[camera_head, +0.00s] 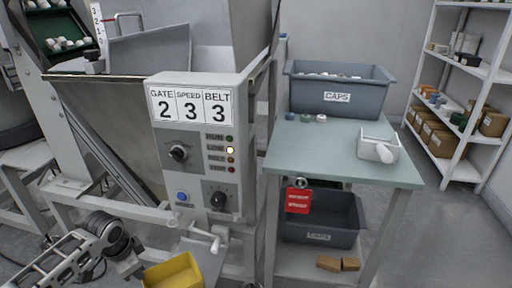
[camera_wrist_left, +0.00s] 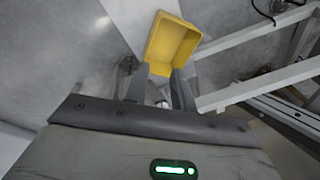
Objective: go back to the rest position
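My left arm comes in at the lower left of the head view. My left gripper (camera_head: 132,266) is low in front of the machine, just left of the yellow bin (camera_head: 172,272). In the left wrist view the two fingers of my left gripper (camera_wrist_left: 160,82) stand apart with nothing between them. The yellow bin (camera_wrist_left: 172,45) lies beyond the fingertips there; I cannot tell whether they touch it. My right gripper is in neither view.
The machine's control panel (camera_head: 193,150) reads gate 2, speed 3, belt 3, with one lamp (camera_head: 230,150) lit. To its right a table (camera_head: 330,148) holds a grey caps bin (camera_head: 337,98) and a white scoop (camera_head: 378,148). A shelf rack (camera_head: 462,75) stands at the far right.

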